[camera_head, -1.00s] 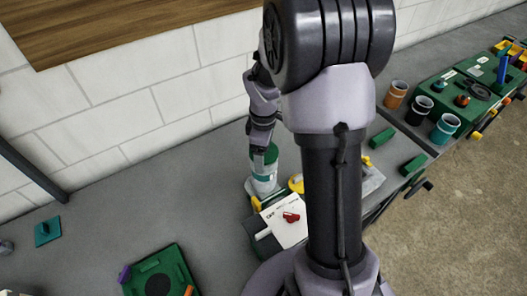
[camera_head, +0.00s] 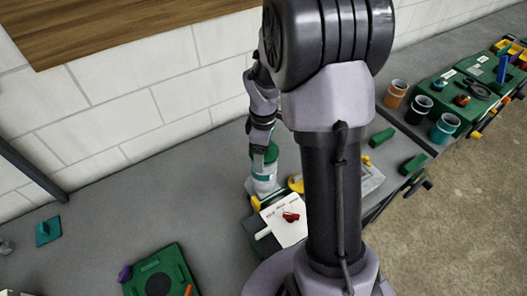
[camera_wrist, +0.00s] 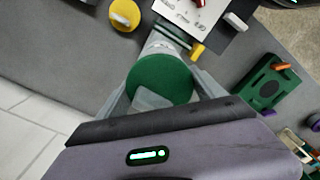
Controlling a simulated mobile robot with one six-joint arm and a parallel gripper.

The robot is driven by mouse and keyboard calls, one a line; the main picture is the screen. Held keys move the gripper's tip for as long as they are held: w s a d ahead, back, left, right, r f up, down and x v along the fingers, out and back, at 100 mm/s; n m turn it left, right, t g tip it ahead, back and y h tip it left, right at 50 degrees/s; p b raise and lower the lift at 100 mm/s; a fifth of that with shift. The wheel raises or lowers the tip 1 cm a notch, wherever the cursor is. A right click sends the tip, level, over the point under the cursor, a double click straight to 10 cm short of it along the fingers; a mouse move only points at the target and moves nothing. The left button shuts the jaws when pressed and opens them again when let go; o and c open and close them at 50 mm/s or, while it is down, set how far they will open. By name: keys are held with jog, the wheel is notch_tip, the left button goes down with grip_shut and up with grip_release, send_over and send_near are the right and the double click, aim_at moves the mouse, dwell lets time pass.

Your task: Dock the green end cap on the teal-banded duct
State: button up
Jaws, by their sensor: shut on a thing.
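The green end cap (camera_wrist: 160,80) is a round green disc between the two fingers of my gripper (camera_wrist: 158,92) in the wrist view. A pale part of the gripper covers its near edge. In the head view the cap (camera_head: 271,153) sits at the top of the pale, teal-banded duct (camera_head: 263,186), which stands upright. My gripper (camera_head: 259,150) is shut on the cap from above and partly hides it. The duct's pale side (camera_wrist: 160,43) shows just past the cap in the wrist view. I cannot tell whether the cap is fully seated or a small gap is left.
A white sheet (camera_head: 285,222) with a red piece (camera_head: 290,217) lies in front of the duct. A yellow round piece (camera_wrist: 125,14) is close by. A green fixture (camera_head: 160,276) lies at lower left. Orange, black and teal cups (camera_head: 445,128) stand at right. The wall is close behind.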

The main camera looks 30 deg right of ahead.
jog(key=shift+f+b, duration=0.45)
jog(key=shift+f, duration=0.15)
jog(key=o, duration=1.1)
notch_tip(320, 180, up, 11)
jog(key=p, duration=0.9)
jog(key=shift+r, duration=0.1)
